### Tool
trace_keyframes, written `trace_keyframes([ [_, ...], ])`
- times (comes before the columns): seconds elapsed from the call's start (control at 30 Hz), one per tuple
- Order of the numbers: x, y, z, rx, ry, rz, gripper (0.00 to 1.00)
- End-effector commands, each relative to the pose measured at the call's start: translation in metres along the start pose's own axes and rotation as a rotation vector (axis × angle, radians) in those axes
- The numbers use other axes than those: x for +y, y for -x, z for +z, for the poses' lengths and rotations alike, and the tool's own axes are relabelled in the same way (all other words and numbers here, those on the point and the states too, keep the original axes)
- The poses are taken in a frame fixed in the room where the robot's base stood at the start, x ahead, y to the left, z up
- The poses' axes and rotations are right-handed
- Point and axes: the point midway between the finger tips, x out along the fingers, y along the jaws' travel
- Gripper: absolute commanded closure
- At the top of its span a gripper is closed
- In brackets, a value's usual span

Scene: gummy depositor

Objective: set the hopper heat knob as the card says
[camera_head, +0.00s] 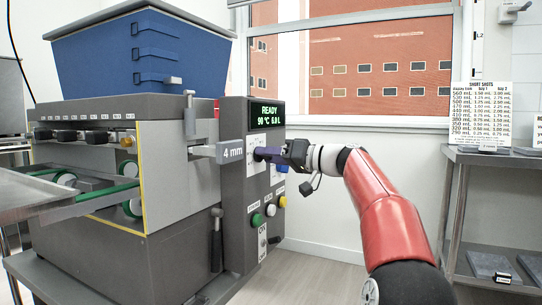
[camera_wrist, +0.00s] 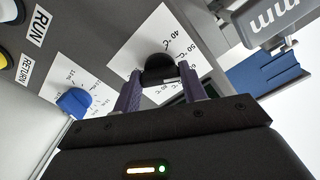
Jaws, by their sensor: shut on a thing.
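The black hopper heat knob (camera_wrist: 158,70) sits on a white dial plate (camera_wrist: 132,60) marked in °C; 40 and 50 are legible, and other marks are hidden behind my fingers. My gripper (camera_wrist: 160,88) is shut on this knob, one purple finger on each side. In the head view my gripper (camera_head: 270,154) reaches the front panel below the display (camera_head: 266,114), which reads READY and what looks like 90 °C and 6.0 L. The knob itself is hidden there. A printed card headed SHORT SHOTS (camera_head: 480,112) stands at the right; no heat setting is legible on it.
A blue knob (camera_wrist: 73,102) with its own scale is beside the heat dial. A 4 mm plate (camera_head: 231,151) juts out close to my gripper. Coloured buttons (camera_head: 256,219) lie below. The blue hopper (camera_head: 140,50) is on top. A grey side table (camera_head: 490,160) stands right.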

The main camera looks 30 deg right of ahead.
Motion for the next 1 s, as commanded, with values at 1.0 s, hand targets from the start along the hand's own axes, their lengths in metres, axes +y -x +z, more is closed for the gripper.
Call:
trace_keyframes([
  [1.0,-0.0023,0.0000,-0.0038,0.001,-0.967,0.000,0.81],
])
